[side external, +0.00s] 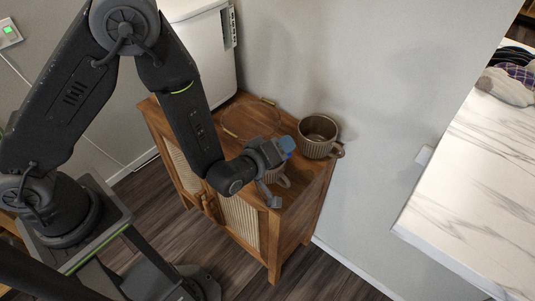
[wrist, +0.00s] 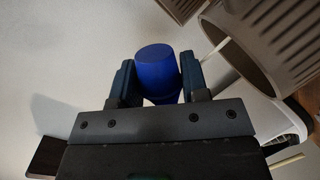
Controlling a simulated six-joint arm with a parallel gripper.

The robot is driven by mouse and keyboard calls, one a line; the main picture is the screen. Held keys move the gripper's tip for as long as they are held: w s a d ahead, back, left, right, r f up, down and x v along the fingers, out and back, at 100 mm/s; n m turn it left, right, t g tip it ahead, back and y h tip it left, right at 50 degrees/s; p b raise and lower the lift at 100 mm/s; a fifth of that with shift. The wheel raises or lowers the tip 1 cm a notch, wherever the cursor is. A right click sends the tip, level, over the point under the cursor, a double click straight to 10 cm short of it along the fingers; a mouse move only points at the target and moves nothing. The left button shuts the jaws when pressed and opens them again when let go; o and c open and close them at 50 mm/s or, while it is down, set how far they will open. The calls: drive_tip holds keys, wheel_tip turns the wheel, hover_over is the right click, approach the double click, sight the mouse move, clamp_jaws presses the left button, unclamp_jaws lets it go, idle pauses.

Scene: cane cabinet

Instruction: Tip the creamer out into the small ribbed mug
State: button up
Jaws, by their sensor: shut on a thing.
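The creamer is a small blue cylinder, seen in the wrist view (wrist: 157,70) between the two fingers of my gripper (wrist: 158,82). In the side view the blue creamer (side external: 287,145) shows at the end of my gripper (side external: 278,153), above the cabinet top and tilted. My gripper is shut on it. The creamer's opening and contents cannot be made out.
The wooden cane cabinet (side external: 299,220) stands against the grey wall. A glass tray with brass-coloured handles (side external: 250,118) lies on its top, left of the large mug. A white appliance (side external: 203,55) is at the back left. A ribbed mug fills the wrist view's upper right (wrist: 268,45).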

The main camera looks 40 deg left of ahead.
drive_tip(key=shift+a+r+n+h, duration=0.15)
drive_tip(key=shift+n+h, duration=0.2)
drive_tip(key=shift+n, duration=0.3)
drive_tip(key=shift+a+r+n+h, duration=0.1)
drive_tip(key=shift+n+h, duration=0.25)
drive_tip(key=shift+n, duration=0.3)
idle(1.4)
drive_tip(key=shift+a+f+n+h, duration=0.4)
drive_tip(key=shift+a+f+n, duration=0.3)
drive_tip(key=shift+a+f, duration=0.1)
idle(0.5)
drive_tip(key=shift+d+r+m+y, duration=0.3)
drive_tip(key=shift+d+r+m, duration=0.55)
drive_tip(key=shift+d, duration=0.25)
drive_tip(key=shift+a+f+y, duration=0.15)
drive_tip(key=shift+a+y, duration=0.1)
drive_tip(key=shift+y, duration=0.05)
drive_tip(key=m, duration=0.2)
drive_tip(key=m+y, duration=0.1)
drive_tip(key=shift+d+f, duration=0.25)
drive_tip(key=shift+d, duration=0.1)
drive_tip(key=shift+d+f+m+y, duration=0.15)
drive_tip(key=shift+d+m+y, duration=0.25)
drive_tip(key=shift+m, duration=0.45)
drive_tip(key=d+f+m+t+y, duration=0.1)
drive_tip(key=d+f+m+y, duration=0.1)
drive_tip(key=d+m, duration=0.4)
drive_tip(key=shift+s+d+f, duration=0.15)
drive_tip(key=shift+d+f, duration=0.05)
drive_tip(key=shift+f, duration=0.2)
